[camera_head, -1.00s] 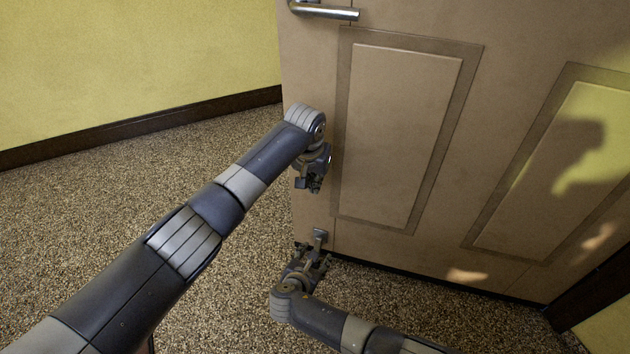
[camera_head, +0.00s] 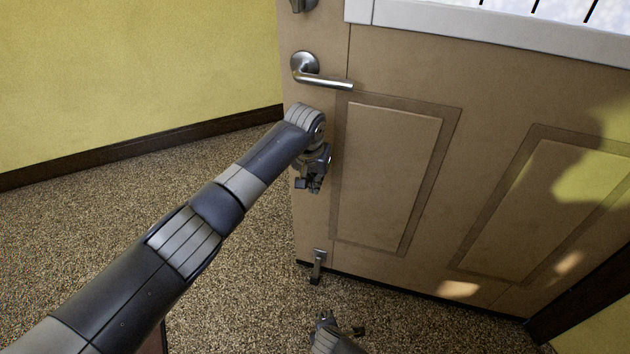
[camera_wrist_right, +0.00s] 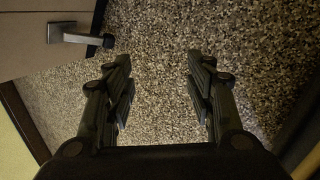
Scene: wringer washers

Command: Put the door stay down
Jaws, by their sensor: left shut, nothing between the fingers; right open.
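The door stay (camera_head: 318,266) is a small metal bracket and arm near the bottom left corner of the tan door (camera_head: 395,175). In the right wrist view the stay (camera_wrist_right: 76,36) shows at the upper left with a dark rounded tip. My right gripper (camera_head: 340,322) is open and empty, low over the carpet and apart from the stay. Its spread fingers (camera_wrist_right: 160,85) show only carpet between them. My left gripper (camera_head: 311,186) is shut and empty by the door's left edge, above the stay.
A lever handle (camera_head: 325,78) sits on the door above my left gripper. Speckled carpet (camera_head: 225,290) is clear left of the door. A yellow wall (camera_head: 130,75) with dark skirting (camera_head: 140,146) stands behind. A dark frame (camera_head: 580,305) is at the lower right.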

